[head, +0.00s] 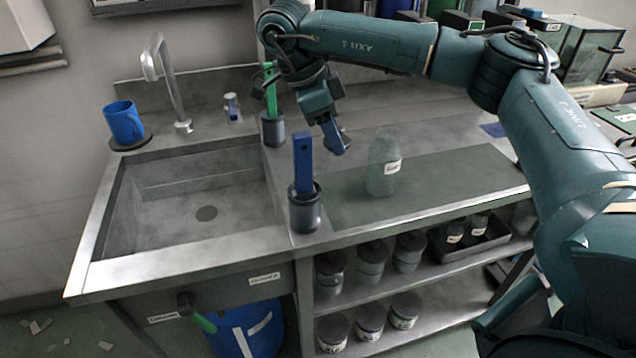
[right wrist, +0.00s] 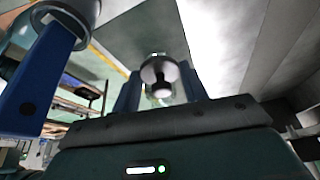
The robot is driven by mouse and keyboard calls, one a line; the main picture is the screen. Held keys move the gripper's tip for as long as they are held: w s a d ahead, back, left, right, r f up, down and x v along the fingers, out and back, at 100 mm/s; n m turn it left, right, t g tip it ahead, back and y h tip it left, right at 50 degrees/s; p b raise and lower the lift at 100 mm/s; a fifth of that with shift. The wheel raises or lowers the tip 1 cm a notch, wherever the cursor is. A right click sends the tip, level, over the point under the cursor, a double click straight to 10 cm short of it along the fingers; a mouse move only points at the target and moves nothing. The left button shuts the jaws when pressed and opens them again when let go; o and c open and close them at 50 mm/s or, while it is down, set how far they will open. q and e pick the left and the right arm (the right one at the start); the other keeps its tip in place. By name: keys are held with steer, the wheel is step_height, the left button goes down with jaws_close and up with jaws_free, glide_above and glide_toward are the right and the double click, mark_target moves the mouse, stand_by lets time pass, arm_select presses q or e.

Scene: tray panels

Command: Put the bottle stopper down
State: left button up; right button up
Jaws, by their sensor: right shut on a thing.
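The bottle stopper, grey with a round flange and knob, shows between my right gripper's fingers in the right wrist view (right wrist: 160,76). My right gripper (head: 336,140) is shut on it and holds it above the counter; in the head view the stopper is mostly hidden behind the blue fingers. A pale translucent bottle (head: 380,178) with a white label stands upright on the dark green mat (head: 440,180), right of the gripper and apart from it. My left gripper is not in view.
A dark holder (head: 305,212) with a blue-handled tool (head: 303,160) stands at the mat's left edge. A second holder (head: 273,130) has a green-handled tool. The sink (head: 205,213) and blue mug (head: 123,122) are left. The mat is clear right of the bottle.

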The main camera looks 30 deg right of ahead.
mark_target(338, 186)
step_height(338, 186, down, 3)
steer(key=shift+f+b, duration=0.2)
steer(key=shift+b, duration=0.1)
steer(key=shift+s+d+f, duration=0.1)
steer(key=shift+f, duration=0.45)
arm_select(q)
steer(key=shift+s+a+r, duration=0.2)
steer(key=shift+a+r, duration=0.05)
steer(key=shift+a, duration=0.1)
arm_select(e)
steer(key=shift+f, duration=2.25)
steer(key=shift+f, duration=0.15)
steer(key=o, duration=1)
steer(key=shift+c, duration=0.2)
